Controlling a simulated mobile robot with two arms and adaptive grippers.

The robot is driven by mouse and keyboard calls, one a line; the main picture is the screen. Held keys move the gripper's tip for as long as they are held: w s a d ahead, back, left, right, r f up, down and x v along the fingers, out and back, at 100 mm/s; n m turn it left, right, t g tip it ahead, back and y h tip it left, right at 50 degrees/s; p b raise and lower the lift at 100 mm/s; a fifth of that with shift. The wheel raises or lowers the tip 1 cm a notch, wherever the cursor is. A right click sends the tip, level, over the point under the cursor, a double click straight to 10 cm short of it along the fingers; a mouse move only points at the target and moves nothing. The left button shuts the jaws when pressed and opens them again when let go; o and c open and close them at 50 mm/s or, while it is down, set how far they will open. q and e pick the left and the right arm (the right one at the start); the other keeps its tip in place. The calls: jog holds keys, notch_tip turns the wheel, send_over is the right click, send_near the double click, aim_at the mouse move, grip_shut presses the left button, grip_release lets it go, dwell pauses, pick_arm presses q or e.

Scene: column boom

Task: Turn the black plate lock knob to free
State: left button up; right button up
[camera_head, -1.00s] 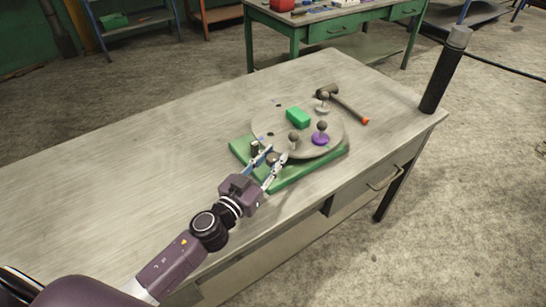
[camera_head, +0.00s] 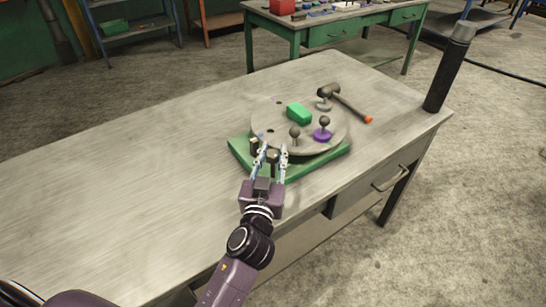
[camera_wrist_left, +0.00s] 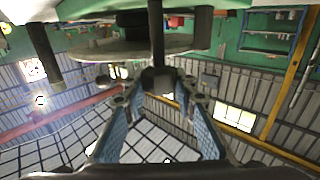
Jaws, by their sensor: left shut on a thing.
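A round grey plate (camera_head: 274,113) lies on a green base (camera_head: 321,159) on the workbench. My left gripper (camera_head: 271,151) is at the near edge of the plate, and its fingers reach up toward the base. In the left wrist view, its two blue-padded fingers close at their tips on a dark knob (camera_wrist_left: 156,79) below a dark upright rod. The head view shows little of this knob between the fingers, and I cannot read its lock position. A dark post (camera_head: 254,145) stands just left of the fingertips. My right gripper is not in view.
On the plate are a green block (camera_head: 299,113), a grey ball-topped knob (camera_head: 295,133) and a purple-based one (camera_head: 323,130). A hammer (camera_head: 351,103) lies behind it. A black cylinder (camera_head: 449,75) stands at the bench's right corner. The bench's left side (camera_head: 120,165) is clear.

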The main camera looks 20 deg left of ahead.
pick_arm(q)
jog(key=shift+r, duration=0.1)
jog(key=o, duration=1.2)
notch_tip(320, 180, up, 10)
